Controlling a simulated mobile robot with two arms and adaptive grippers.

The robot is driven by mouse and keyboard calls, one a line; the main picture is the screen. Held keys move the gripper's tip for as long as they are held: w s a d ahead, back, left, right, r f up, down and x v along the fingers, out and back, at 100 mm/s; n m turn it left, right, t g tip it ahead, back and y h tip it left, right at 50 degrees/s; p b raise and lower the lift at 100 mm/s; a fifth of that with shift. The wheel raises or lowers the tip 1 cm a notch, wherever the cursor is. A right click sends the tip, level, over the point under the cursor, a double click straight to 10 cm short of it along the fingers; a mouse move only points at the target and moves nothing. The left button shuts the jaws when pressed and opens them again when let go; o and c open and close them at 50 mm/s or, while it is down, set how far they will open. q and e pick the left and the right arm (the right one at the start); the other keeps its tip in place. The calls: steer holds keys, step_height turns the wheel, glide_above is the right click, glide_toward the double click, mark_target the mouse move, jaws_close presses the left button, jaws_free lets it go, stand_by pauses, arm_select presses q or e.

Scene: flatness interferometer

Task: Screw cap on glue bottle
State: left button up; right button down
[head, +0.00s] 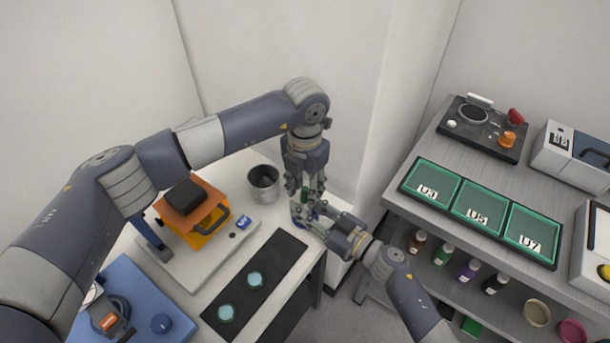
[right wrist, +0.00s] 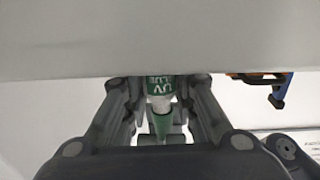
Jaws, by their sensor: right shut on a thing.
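The glue bottle, with a green and white "UV GLUE" label, shows upside down in the right wrist view (right wrist: 160,88). My right gripper (head: 308,222) is shut on it near the bench's right edge; its fingers flank the bottle in the right wrist view. A green tapered cap (right wrist: 161,124) sits in line with the bottle's white neck. How far it is threaded is not visible. My left gripper (head: 305,190) points down right above the bottle, its fingers around the green cap. Whether they touch it is too small to tell.
A grey cup (head: 263,183) stands close left of the grippers. A black mat (head: 240,290) with two teal discs, an orange and black device (head: 190,210) and a blue instrument (head: 130,300) are on the bench. A shelf with trays (head: 480,210) and several bottles stands right.

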arm_select(q)
steer(key=shift+f, duration=0.65)
jaws_close()
steer(key=shift+o, duration=0.5)
jaws_free()
